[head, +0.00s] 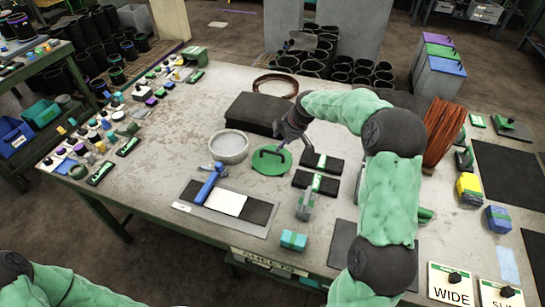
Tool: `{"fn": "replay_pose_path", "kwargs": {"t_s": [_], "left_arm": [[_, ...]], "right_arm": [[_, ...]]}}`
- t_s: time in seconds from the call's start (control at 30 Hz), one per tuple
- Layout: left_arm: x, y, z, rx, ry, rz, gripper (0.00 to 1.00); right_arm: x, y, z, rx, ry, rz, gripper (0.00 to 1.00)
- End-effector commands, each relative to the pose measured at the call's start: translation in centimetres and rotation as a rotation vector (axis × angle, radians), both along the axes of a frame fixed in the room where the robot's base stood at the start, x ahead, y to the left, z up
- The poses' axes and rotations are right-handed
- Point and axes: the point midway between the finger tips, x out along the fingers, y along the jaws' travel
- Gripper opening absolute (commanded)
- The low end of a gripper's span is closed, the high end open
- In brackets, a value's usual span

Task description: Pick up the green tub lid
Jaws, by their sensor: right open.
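The green tub lid (270,165) lies flat on the table. It is round, with a dark handle across its top. My right gripper (293,142) is open just behind and to the right of the lid, with its fingers pointing down. I cannot tell whether it touches the lid, and nothing shows between its fingers. An open, pale grey round tub (229,147) stands just left of the lid. My left arm shows only at the bottom left corner, and its gripper is out of view.
A black foam block (255,112) lies behind the lid. Bare table (150,185) shows at left. Copper wire coils (442,132) stand right of my arm.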

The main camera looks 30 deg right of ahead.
Motion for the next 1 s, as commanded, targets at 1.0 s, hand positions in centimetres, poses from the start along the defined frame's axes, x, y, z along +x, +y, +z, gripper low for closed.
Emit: {"fn": "replay_pose_path", "kwargs": {"t_s": [1.0], "left_arm": [[0.0, 0.0, -3.5, 0.0, 0.0, 0.0, 0.4]], "right_arm": [[3.4, 0.7, -8.9, 0.0, -0.001, -0.001, 0.5]]}}
